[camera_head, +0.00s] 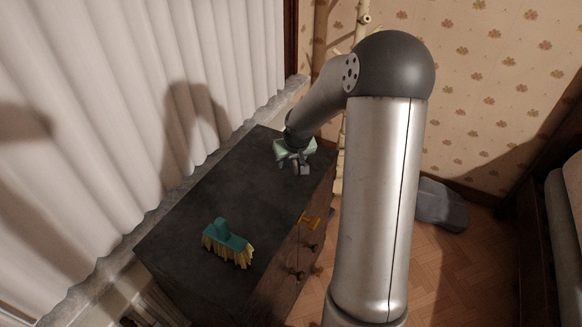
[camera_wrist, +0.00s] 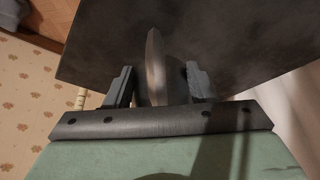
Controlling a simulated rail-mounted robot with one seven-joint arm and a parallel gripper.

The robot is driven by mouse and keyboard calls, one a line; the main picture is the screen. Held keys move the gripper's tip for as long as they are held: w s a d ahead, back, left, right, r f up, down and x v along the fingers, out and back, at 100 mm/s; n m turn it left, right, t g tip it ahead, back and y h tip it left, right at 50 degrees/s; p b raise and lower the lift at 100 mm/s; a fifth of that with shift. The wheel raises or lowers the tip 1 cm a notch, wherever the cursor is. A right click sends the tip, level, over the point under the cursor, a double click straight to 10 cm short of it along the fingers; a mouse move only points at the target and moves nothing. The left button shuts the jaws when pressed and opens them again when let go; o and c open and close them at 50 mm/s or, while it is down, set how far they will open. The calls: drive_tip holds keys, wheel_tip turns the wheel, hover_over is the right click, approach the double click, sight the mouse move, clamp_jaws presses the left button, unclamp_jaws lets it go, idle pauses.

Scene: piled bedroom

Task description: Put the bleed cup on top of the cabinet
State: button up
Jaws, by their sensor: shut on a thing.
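The cabinet (camera_head: 185,205) is dark, with a flat top and round knobs on its front. My gripper (camera_head: 300,169) is over the far end of the cabinet top, pointing down. In the wrist view, my gripper (camera_wrist: 160,84) has a thin, rounded, grey-brown thing between its fingers, seen nearly edge-on. I take it for the bleed cup (camera_wrist: 155,65). The dark cabinet top (camera_wrist: 240,45) fills the view behind it. I cannot tell whether the cup touches the top. In the head view the cup is too small to make out.
A teal brush (camera_head: 226,238) with yellow bristles lies on the near part of the cabinet top. A small orange thing (camera_head: 310,220) is at the front edge. The middle of the top is clear. A white curtain (camera_head: 120,90) hangs at left; a grey item (camera_head: 440,205) lies on the floor.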

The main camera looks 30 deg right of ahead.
drive_tip(key=shift+w+f, duration=0.2)
drive_tip(key=shift+f, duration=0.05)
drive_tip(key=shift+d+f, duration=0.1)
drive_tip(key=shift+f, duration=1.5)
drive_tip(key=shift+f, duration=0.2)
drive_tip(key=o, duration=1)
drive_tip(key=shift+r, duration=0.1)
